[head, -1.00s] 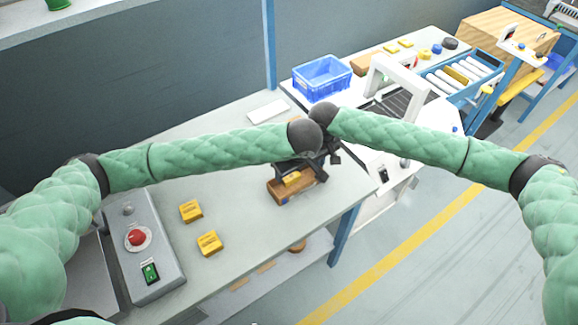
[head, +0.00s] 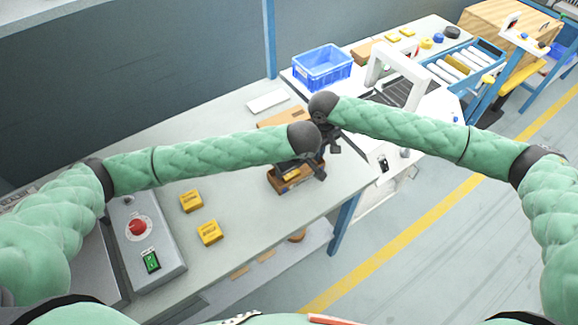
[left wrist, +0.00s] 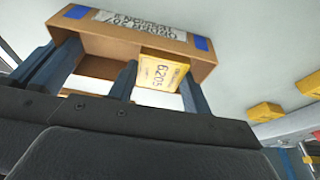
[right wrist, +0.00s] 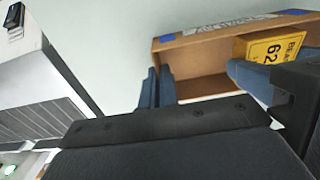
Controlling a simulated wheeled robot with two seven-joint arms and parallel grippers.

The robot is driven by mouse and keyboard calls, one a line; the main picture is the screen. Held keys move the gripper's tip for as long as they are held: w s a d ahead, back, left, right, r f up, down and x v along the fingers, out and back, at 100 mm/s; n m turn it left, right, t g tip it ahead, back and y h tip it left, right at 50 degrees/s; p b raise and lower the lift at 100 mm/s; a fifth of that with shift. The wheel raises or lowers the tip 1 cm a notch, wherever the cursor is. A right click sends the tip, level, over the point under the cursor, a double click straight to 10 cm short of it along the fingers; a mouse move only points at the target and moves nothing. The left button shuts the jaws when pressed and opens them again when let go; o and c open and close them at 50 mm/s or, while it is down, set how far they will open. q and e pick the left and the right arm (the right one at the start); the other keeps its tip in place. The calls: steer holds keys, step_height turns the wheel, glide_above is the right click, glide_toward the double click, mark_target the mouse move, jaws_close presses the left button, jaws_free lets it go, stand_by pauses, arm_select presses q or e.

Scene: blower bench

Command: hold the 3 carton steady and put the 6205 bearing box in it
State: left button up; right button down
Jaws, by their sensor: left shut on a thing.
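The open brown carton (head: 288,187) stands near the bench's front edge, partly hidden by my grippers. Its labelled wall with blue patches shows in the left wrist view (left wrist: 140,30) and in the right wrist view (right wrist: 215,34). The yellow 6205 bearing box (left wrist: 163,72) is between the fingers of my left gripper (left wrist: 157,78), which is shut on it inside the carton's opening. How deep the box sits, I cannot tell. My right gripper (right wrist: 157,82) has its fingers close together on either side of the carton's end wall and looks shut on it.
Two yellow boxes lie on the bench, one farther back (head: 191,201) and one nearer (head: 209,232). A control box with a red button (head: 138,228) stands at left. A blue bin (head: 322,68) and a white frame (head: 395,62) stand behind. Another brown item (head: 281,117) shows behind my left arm.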

arm_select(q)
steer(key=o, duration=1.2)
steer(key=shift+r, duration=0.15)
steer(key=v, duration=1.1)
steer(key=shift+s+r, duration=0.1)
steer(key=shift+r, duration=0.25)
arm_select(e)
steer(key=c, duration=1.6)
jaws_free()
